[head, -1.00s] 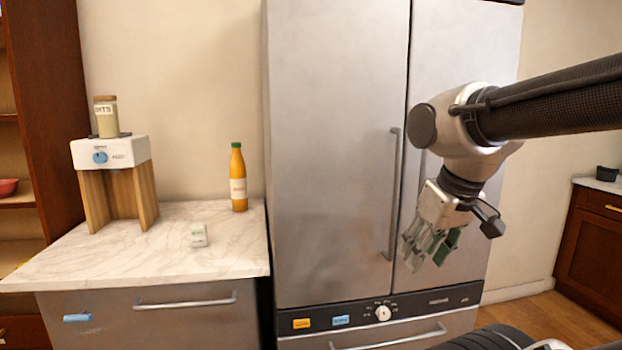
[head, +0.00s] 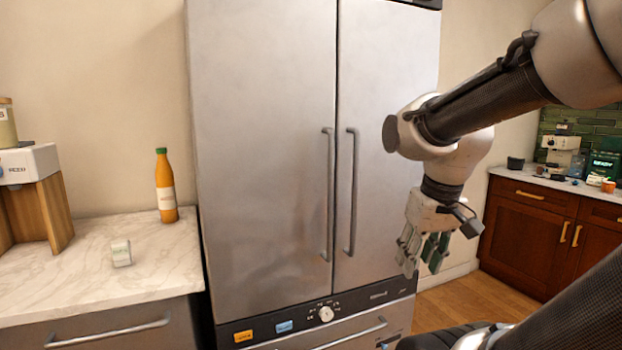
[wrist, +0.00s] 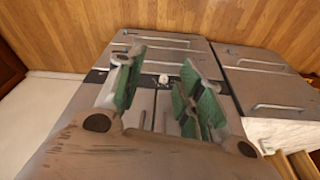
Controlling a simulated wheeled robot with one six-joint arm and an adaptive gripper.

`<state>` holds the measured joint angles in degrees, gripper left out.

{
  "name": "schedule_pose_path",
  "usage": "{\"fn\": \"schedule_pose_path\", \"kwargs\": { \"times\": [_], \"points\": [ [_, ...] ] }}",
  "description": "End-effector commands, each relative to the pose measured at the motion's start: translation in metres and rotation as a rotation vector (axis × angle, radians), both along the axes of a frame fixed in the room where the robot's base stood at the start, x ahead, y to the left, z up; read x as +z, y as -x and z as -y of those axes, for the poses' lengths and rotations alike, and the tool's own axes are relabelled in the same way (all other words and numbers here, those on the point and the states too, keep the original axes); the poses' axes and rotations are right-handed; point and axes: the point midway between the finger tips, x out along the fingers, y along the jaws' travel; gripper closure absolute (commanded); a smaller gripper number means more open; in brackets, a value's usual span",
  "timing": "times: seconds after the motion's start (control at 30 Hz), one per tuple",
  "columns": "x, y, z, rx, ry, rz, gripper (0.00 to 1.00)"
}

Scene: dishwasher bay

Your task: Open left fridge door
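The left fridge door (head: 265,150) is a tall steel panel and is closed. Its vertical bar handle (head: 328,195) runs along its right edge, beside the seam. The right fridge door (head: 385,100) is also closed, with its own handle (head: 351,192) just right of the seam. My gripper (head: 425,262) hangs in front of the lower right door, to the right of both handles and apart from them. Its fingers point down. In the wrist view my gripper (wrist: 160,92) has its green-padded fingers spread, with nothing between them.
A control strip with a knob (head: 326,314) and a drawer handle lie below the doors. A marble counter (head: 90,265) at left holds an orange bottle (head: 166,187) and a small white box (head: 121,253). A wooden cabinet (head: 530,235) stands at right, with open floor before it.

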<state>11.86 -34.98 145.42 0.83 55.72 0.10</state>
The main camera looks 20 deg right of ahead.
Motion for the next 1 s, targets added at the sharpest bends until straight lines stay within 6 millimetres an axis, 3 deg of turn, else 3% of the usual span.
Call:
{"fn": "schedule_pose_path", "kwargs": {
  "times": [0.07, 0.17, 0.27, 0.33, 0.5, 0.63, 0.7, 0.77, 1.0],
  "points": [
    [-0.02, -0.001, 0.011, -0.167, -0.111, -0.081, 0.63],
    [-0.043, -0.01, 0.005, -0.435, -0.346, -0.152, 0.63],
    [-0.055, -0.037, -0.008, -0.756, -0.647, -0.2, 0.63],
    [-0.053, -0.07, -0.013, -0.997, -0.899, -0.219, 0.63],
    [-0.013, -0.168, 0.003, -1.412, -1.511, -0.239, 0.63],
    [0.042, -0.223, 0.013, -1.497, -1.868, -0.273, 0.63],
    [0.069, -0.238, 0.017, -1.502, -2.004, -0.302, 0.63],
    [0.083, -0.244, 0.018, -1.513, -2.088, -0.347, 0.63],
    [0.085, -0.26, 0.003, -1.542, -2.111, -0.419, 0.63]
  ]
}}
